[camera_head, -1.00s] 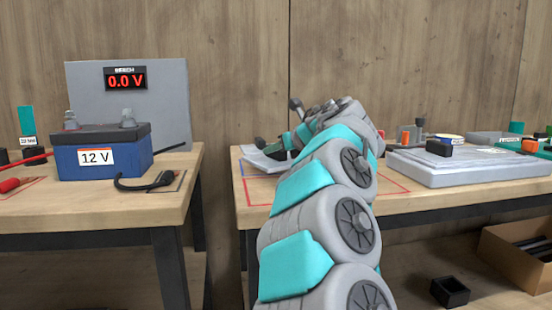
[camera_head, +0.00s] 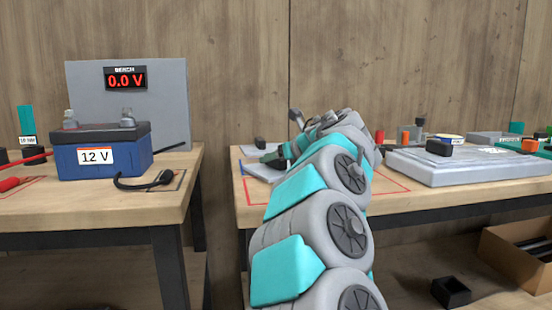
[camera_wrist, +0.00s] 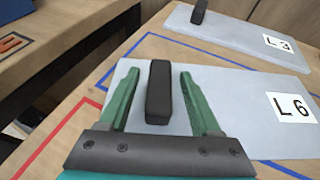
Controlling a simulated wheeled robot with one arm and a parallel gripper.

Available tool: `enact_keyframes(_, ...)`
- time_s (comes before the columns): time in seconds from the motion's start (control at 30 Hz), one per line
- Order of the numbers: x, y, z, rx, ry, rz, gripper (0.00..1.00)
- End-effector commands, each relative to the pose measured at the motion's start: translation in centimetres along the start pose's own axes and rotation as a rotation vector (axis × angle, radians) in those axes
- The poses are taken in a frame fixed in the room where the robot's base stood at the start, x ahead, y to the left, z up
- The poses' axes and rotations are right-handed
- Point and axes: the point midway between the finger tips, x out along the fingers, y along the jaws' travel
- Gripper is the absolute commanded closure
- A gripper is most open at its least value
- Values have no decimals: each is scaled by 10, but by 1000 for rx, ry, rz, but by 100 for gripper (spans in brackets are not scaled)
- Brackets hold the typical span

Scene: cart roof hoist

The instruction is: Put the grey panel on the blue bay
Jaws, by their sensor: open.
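A flat grey panel marked L 6 (camera_wrist: 240,95) lies within blue lines (camera_wrist: 185,45) on the table in the wrist view. Its black upright handle (camera_wrist: 159,92) stands between the green fingers of my gripper (camera_wrist: 157,85). The fingers are open, with a gap visible on each side of the handle. In the head view my gripper (camera_head: 276,157) is low over the table's left end, mostly hidden by my arm. A grey panel edge (camera_head: 262,172) shows beside it, next to a short blue line (camera_head: 242,167). My arm hides most of the bay there.
Another grey panel marked L 3 (camera_wrist: 245,32), with a black handle, lies just beyond in the wrist view. A red outline (camera_head: 392,178) runs around the area. A thick grey slab (camera_head: 470,170) lies to the right. A blue 12 V battery (camera_head: 100,155) stands on the left bench.

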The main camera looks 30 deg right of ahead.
Motion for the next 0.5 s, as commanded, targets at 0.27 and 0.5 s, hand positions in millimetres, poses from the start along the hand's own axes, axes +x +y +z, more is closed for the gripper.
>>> enact_keyframes(0.27,-18,0,1,-1,0,-2,35)
enact_keyframes(0.5,-67,0,1,0,-2,-4,35)
